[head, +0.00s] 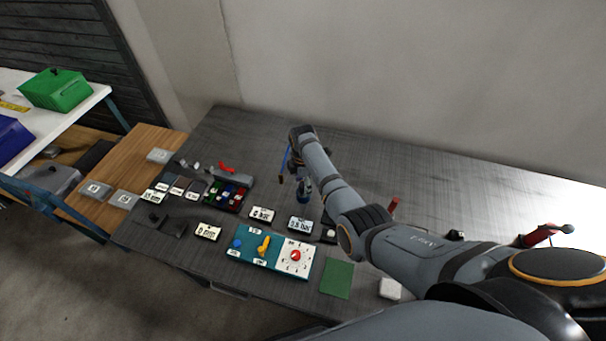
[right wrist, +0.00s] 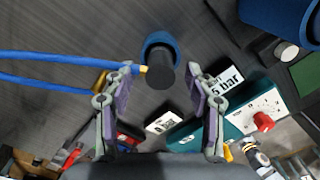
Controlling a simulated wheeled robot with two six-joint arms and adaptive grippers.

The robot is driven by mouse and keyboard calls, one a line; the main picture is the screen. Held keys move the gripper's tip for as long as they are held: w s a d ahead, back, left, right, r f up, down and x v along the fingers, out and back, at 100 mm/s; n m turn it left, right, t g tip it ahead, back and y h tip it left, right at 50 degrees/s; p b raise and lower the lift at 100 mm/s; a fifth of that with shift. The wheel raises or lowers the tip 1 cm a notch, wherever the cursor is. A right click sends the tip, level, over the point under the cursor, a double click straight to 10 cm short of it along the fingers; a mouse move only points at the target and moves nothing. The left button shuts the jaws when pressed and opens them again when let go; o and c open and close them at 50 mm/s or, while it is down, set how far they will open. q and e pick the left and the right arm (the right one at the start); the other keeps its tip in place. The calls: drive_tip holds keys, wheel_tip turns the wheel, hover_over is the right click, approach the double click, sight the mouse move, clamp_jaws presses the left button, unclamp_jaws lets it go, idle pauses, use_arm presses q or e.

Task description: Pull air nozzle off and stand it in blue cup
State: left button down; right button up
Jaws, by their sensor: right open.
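My right gripper (right wrist: 163,100) is open, its two fingers spread on either side of the air nozzle (right wrist: 160,75), a dark cylinder with a blue part behind it. A blue hose (right wrist: 50,70) comes in from the left to a brass fitting (right wrist: 101,82) at the left finger. A small yellow piece shows beside the nozzle; the finger hides whether it joins the fitting. A large blue round object, likely the blue cup (right wrist: 285,18), is cut off at the upper right. In the head view my right gripper (head: 304,187) is small and partly hidden. My left gripper is not in view.
A teal panel (head: 247,245) with a yellow handle and red knob lies near the front edge. Pressure displays (head: 300,223) stand behind it. A green mat (head: 337,278) is to its right. A tray (head: 226,195) of small parts is at the left. The back of the table is clear.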

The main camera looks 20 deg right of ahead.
wheel_tip(320, 180, up, 9)
drive_tip(key=shift+r, duration=0.2)
drive_tip(key=shift+s+f, duration=0.1)
idle(0.7)
